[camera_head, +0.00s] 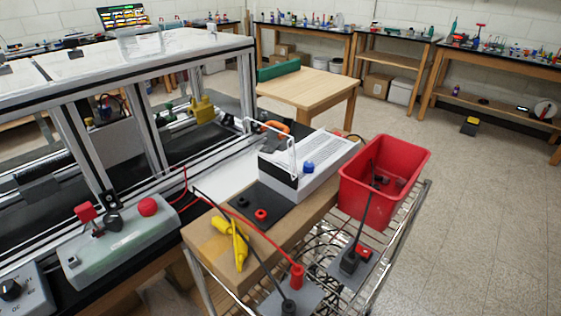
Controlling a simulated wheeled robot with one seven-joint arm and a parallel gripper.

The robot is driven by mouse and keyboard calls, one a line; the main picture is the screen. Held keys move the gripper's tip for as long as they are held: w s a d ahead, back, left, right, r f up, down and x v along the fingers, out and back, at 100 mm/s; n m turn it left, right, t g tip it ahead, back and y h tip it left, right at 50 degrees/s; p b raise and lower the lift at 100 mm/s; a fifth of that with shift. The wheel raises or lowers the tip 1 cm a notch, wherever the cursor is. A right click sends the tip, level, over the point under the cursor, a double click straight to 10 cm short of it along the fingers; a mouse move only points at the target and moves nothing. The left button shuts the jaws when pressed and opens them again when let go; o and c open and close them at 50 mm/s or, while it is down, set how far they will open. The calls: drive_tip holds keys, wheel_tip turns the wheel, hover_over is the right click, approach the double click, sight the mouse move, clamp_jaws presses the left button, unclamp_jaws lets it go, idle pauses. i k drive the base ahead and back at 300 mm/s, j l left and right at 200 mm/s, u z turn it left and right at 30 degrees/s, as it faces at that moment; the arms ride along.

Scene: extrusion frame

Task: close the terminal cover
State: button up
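A white box (320,163) with a vented top and a blue knob (308,168) stands on the wooden bench top. A clear panel with a white rim (292,155), which looks like the terminal cover, stands raised at the box's left end, apart from lying flat. In front of the box is a dark plate (275,208) with a red and a black terminal. It appears uncovered from above. A red lead runs past the plate to a red plug (297,277) at the front. My gripper is not in view.
A red bin (350,197) stands on a wire cart right of the box. A yellow clamp (240,252) lies at the bench's front left. A grey control box (120,238) with red knobs and the extrusion frame (150,140) are at left. Open floor lies right.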

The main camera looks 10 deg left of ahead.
sight(271, 124)
drive_tip(key=i+l+z, duration=0.1)
drive_tip(key=z, duration=0.25)
drive_tip(key=i+z, duration=0.1)
drive_tip(key=z, duration=0.25)
drive_tip(key=i+z, duration=0.1)
drive_tip(key=z, duration=0.25)
drive_tip(key=i+l, duration=0.1)
drive_tip(key=i, duration=3.55)
drive_tip(key=i+u, duration=0.2)
drive_tip(key=u, duration=0.3)
drive_tip(key=i+u, duration=0.15)
drive_tip(key=u, duration=0.35)
drive_tip(key=i+l+u, duration=0.15)
drive_tip(key=u, duration=3.25)
drive_tip(key=i+j+u, duration=0.1)
drive_tip(key=j, duration=0.2)
drive_tip(key=i+j+u, duration=0.15)
drive_tip(key=j, duration=0.1)
